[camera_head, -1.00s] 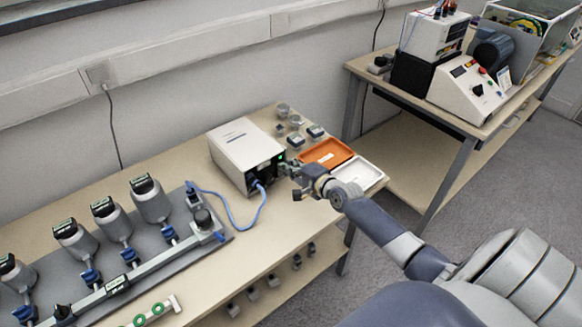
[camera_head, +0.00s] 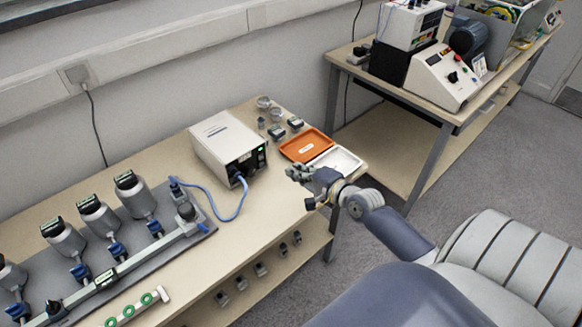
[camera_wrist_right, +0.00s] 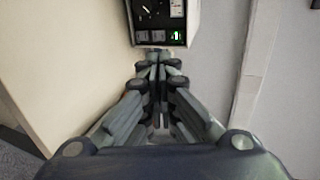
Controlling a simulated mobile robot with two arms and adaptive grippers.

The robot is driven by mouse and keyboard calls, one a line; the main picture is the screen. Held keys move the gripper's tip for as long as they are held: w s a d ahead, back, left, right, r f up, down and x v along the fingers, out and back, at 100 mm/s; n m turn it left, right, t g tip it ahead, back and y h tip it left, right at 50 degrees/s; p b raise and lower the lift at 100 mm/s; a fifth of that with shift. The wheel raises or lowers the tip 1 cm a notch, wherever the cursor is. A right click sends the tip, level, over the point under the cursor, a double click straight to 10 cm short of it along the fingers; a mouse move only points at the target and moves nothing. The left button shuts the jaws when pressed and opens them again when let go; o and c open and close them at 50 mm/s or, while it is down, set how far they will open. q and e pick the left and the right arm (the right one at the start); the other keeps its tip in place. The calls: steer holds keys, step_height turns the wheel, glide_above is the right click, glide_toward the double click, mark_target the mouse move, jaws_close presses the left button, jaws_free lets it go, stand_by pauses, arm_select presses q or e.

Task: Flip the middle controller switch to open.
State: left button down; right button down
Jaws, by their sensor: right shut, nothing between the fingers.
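The controller is a white box (camera_head: 222,140) with a dark front panel, standing on the near bench. In the right wrist view its dark panel (camera_wrist_right: 158,12) shows at the top. A row of small switches runs along the panel's lower edge; the middle switch (camera_wrist_right: 158,36) looks dark, and a green light (camera_wrist_right: 177,37) glows to its right. I cannot read the switch positions. My right gripper (camera_head: 292,172) is shut and empty, in front of the panel with a clear gap in the head view. Its fingers (camera_wrist_right: 158,62) point toward the panel. My left gripper is not in view.
A blue cable (camera_head: 238,205) runs from the controller to the grey plate (camera_head: 195,232) with several sensors. An orange tray (camera_head: 306,146) and a white tray (camera_head: 338,160) lie right of the controller. A second bench (camera_head: 395,100) stands behind at right.

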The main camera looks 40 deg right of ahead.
steer(key=s+a+f+n+g, duration=0.1)
steer(key=a, duration=0.1)
steer(key=s+a+f+n+g+y, duration=0.1)
steer(key=s+a+n, duration=0.1)
steer(key=a, duration=0.1)
steer(key=s+a+f+n+g, duration=0.1)
steer(key=s+a+f+n, duration=0.1)
steer(key=a, duration=0.1)
steer(key=shift+s+a, duration=0.1)
steer(key=shift+a, duration=0.1)
steer(key=s+a+f+n+g, duration=0.3)
steer(key=s+a+f+n, duration=0.1)
steer(key=s+a+n, duration=0.25)
steer(key=s+d+f+n+g+h, duration=0.15)
steer(key=s+f, duration=0.45)
steer(key=f, duration=0.6)
steer(key=s+d+f+n+g, duration=0.1)
steer(key=s+f+g, duration=0.3)
steer(key=f, duration=0.9)
steer(key=s+a+f+n+g, duration=0.1)
steer(key=s+f+n, duration=0.1)
steer(key=s+f, duration=0.5)
steer(key=s+a+f+n+g, duration=0.1)
steer(key=s+f+n, duration=0.2)
steer(key=s+f, duration=0.4)
steer(key=s, duration=0.9)
steer(key=shift+a+f+n+h, duration=0.15)
steer(key=shift+f+n+h, duration=0.1)
steer(key=shift+n+h, duration=0.1)
steer(key=shift+s, duration=0.15)
